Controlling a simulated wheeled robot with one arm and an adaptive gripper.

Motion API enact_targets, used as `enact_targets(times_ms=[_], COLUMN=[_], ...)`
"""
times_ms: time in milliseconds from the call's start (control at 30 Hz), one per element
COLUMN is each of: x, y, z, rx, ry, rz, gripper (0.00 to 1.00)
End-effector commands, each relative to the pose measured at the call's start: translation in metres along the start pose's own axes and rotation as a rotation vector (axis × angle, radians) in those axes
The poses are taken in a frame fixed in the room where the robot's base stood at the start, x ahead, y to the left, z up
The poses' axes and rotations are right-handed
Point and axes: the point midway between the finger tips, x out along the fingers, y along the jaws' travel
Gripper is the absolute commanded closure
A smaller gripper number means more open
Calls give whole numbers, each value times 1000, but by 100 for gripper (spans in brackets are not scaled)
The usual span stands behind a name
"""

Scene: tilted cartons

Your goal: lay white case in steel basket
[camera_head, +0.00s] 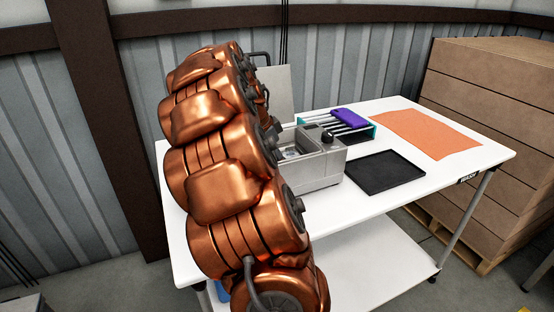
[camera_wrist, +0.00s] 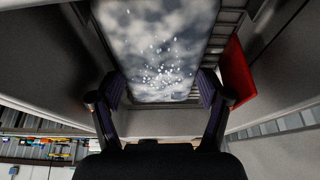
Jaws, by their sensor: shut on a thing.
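In the wrist view my gripper (camera_wrist: 163,90) has its two dark fingers on either side of a pale, cloudy panel with white speckles, which I take to be the white case (camera_wrist: 158,45). The fingers are shut on its edges, and it runs out of the top of the picture. In the head view my copper arm hides the gripper and the case. A grey steel box-shaped unit (camera_head: 320,170) with a black knob stands on the white table. Its open top, partly behind my arm, shows a shiny inside; I cannot clearly make out the steel basket there.
A black tray (camera_head: 383,172) and an orange mat (camera_head: 428,134) lie to the right on the white table (camera_head: 480,157). Stacked cartons (camera_head: 490,100) stand beyond. A red object (camera_wrist: 237,70) shows in the wrist view.

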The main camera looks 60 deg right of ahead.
Motion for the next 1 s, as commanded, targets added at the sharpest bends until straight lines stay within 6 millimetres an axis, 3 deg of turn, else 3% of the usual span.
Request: enact_targets(times_ms=[167,200,400,767,1000], x=[0,0,0,-4,-38], y=[0,0,0,0,-1], z=[0,0,0,0,0], rx=[0,0,0,0,-1], ry=[0,0,0,0,2], rz=[0,0,0,1,-4], gripper=[53,22,2,0,0])
